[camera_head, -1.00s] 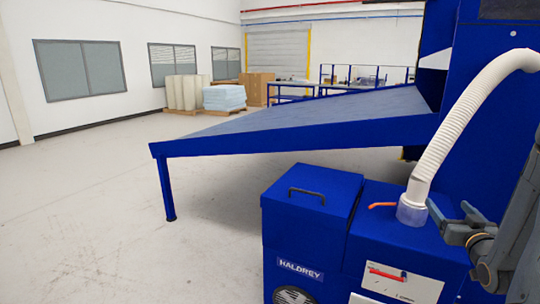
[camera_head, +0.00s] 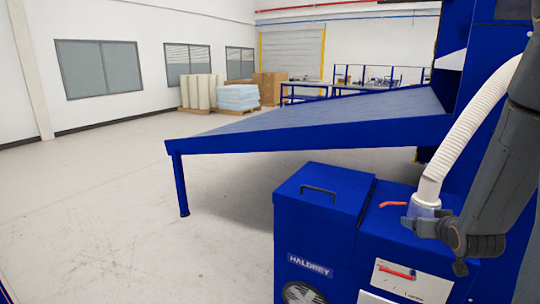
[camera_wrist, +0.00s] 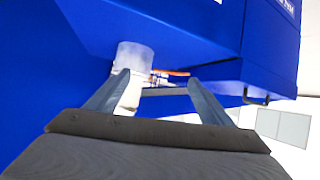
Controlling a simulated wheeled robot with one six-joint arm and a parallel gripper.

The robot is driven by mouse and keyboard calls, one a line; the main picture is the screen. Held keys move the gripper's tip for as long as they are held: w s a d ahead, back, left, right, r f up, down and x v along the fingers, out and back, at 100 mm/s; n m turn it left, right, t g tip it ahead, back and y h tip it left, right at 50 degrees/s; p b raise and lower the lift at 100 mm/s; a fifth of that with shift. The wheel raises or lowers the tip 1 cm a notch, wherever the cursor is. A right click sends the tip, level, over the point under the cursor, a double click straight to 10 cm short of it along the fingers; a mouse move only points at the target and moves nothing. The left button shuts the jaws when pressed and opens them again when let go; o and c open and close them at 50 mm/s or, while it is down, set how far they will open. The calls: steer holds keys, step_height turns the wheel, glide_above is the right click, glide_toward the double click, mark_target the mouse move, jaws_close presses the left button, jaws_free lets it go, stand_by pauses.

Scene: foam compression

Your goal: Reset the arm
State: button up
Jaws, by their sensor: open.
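My gripper shows in the wrist view (camera_wrist: 160,98) with its two fingers spread apart and nothing between them. Beyond the fingers are the blue machine and the clear collar (camera_wrist: 133,56) of its hose. In the head view my arm hangs at the right edge, in front of the blue machine; the fingertips cannot be made out there. The blue HALDREY machine (camera_head: 318,215) stands at the lower right with a black handle on its lid. A white ribbed hose (camera_head: 462,140) rises from its clear collar, partly hidden by my arm.
A sloping chute (camera_head: 300,120) on a blue leg runs across the middle. An orange lever (camera_head: 393,204) sits on the machine top close to my arm. Wrapped pale blue stacks (camera_head: 238,97) and brown boxes (camera_head: 270,87) stand far back. The floor at left is clear.

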steer(key=s+a+f+n+g+y, duration=0.1)
steer(key=s+a+g, duration=0.25)
steer(key=a, duration=0.35)
steer(key=s+a+f+g+y, duration=0.1)
steer(key=s+a+g, duration=0.25)
steer(key=a, duration=0.45)
steer(key=s+a+g, duration=0.2)
steer(key=s+a, duration=0.3)
steer(key=s, duration=0.3)
steer(key=s+a+r+n+g+y, duration=0.1)
steer(key=s+a+g, duration=0.1)
steer(key=s+a, duration=0.4)
steer(key=shift+s+a+g, duration=0.3)
steer(key=shift+s+g, duration=0.1)
steer(key=shift+s, duration=0.8)
